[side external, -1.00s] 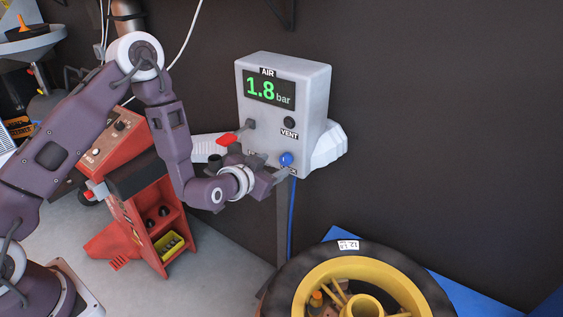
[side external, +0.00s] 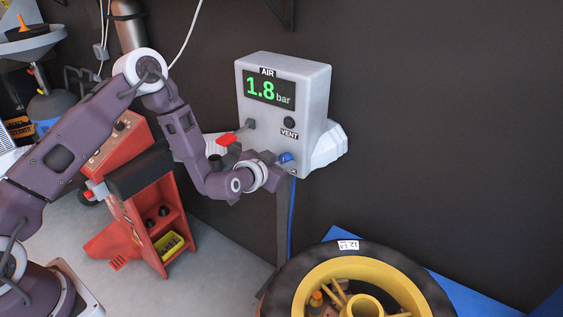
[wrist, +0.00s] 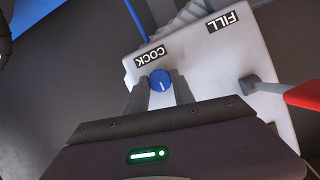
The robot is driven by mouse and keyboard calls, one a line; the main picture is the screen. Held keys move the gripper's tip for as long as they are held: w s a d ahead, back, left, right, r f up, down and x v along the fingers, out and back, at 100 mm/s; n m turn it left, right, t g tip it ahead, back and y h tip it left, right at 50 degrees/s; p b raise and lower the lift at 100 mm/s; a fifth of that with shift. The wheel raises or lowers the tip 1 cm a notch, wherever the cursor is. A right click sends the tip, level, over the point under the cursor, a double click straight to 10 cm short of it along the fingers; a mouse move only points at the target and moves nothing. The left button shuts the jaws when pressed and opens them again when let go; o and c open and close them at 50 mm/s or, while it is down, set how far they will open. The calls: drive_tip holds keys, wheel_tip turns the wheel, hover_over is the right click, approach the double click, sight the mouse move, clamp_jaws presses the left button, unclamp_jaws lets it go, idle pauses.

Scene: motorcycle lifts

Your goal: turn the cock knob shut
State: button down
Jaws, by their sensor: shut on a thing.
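The blue cock knob (side external: 285,157) is at the lower right of the grey air box's front. In the wrist view the knob (wrist: 160,80) shows below the COCK label, with a short white mark on its face pointing down the picture. My gripper (wrist: 160,92) is shut on the knob, one finger on each side of it. In the side external view my gripper (side external: 281,163) comes in from the lower left and partly covers the knob and its label. The grey air box (side external: 314,100) reads 1.8 bar.
A red-handled lever (side external: 228,139) sticks out left of the box, close above my gripper; it also shows in the wrist view (wrist: 302,95). A black VENT knob (side external: 289,122) sits above the blue knob. A tyred yellow wheel (side external: 284,294) lies below, a red machine (side external: 150,230) left.

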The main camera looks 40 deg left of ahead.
drive_tip(key=n+h, duration=0.2)
drive_tip(key=n, duration=0.1)
drive_tip(key=shift+a, duration=0.25)
drive_tip(key=n+h, duration=0.2)
drive_tip(key=n, duration=0.1)
drive_tip(key=shift+a+f, duration=0.1)
drive_tip(key=n+t+h, duration=0.1)
drive_tip(key=n+h, duration=0.1)
drive_tip(key=n, duration=0.1)
drive_tip(key=shift+a+f+n, duration=0.1)
drive_tip(key=shift+n, duration=0.2)
drive_tip(key=shift+n+t+h, duration=0.6)
drive_tip(key=shift+n+h, duration=0.2)
drive_tip(key=shift+n, duration=0.9)
drive_tip(key=c, duration=1.1)
unclamp_jaws()
drive_tip(key=shift+o, duration=0.2)
drive_tip(key=shift+s+f, duration=0.1)
